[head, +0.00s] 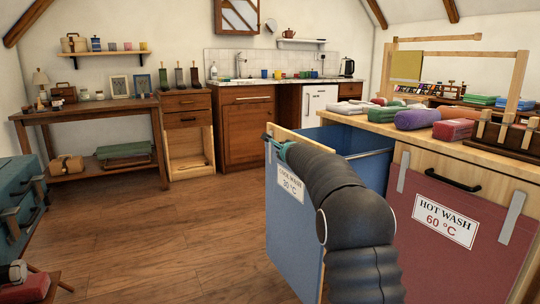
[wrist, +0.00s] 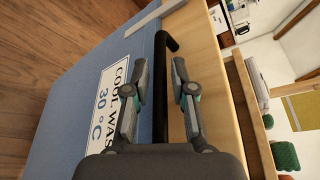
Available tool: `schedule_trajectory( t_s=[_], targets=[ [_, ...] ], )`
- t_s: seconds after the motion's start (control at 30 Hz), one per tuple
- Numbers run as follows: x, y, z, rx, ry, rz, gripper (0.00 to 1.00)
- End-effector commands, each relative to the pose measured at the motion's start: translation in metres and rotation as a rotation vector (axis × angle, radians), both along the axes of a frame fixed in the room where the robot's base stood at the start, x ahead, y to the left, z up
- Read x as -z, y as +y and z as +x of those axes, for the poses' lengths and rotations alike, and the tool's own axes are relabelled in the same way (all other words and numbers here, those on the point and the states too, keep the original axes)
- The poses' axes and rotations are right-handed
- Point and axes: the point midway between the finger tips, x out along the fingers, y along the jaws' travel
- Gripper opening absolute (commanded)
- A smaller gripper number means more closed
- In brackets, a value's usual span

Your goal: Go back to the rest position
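My gripper (wrist: 161,75) is open, its two grey fingers on either side of the black bar handle (wrist: 160,100) of the cool-wash drawer. Gaps show between the fingers and the bar. In the head view a small part of my gripper (head: 278,147) shows at the drawer's top front edge, and my dark arm hides the rest and most of the handle. The blue cool-wash drawer (head: 292,225) stands pulled out, with its blue inside visible. Its label (wrist: 108,95) reads 30 °C.
The red hot-wash front (head: 455,235) is to the right, below a wooden counter (head: 385,127) holding rolled cloths. A teal chest (head: 20,195) and a wooden table (head: 85,115) stand at the left. The wooden floor (head: 165,240) between is clear.

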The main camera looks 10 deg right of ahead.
Motion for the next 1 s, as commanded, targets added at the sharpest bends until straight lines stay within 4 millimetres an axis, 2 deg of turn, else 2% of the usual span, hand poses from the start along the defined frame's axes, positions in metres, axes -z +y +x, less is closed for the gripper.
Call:
schedule_trajectory(
  t_s=[0.17, 0.27, 0.4, 0.5, 0.77, 1.0],
  targets=[
    [-0.031, 0.014, -0.031, -0.075, 0.007, -0.099, 0.25],
    [-0.051, 0.024, -0.062, -0.146, 0.022, -0.211, 0.25],
    [-0.072, 0.039, -0.118, -0.266, 0.051, -0.400, 0.25],
    [-0.081, 0.047, -0.161, -0.353, 0.074, -0.536, 0.25],
    [-0.084, 0.058, -0.282, -0.580, 0.143, -0.877, 0.25],
    [-0.062, 0.054, -0.398, -0.795, 0.223, -1.179, 0.25]
  ],
)
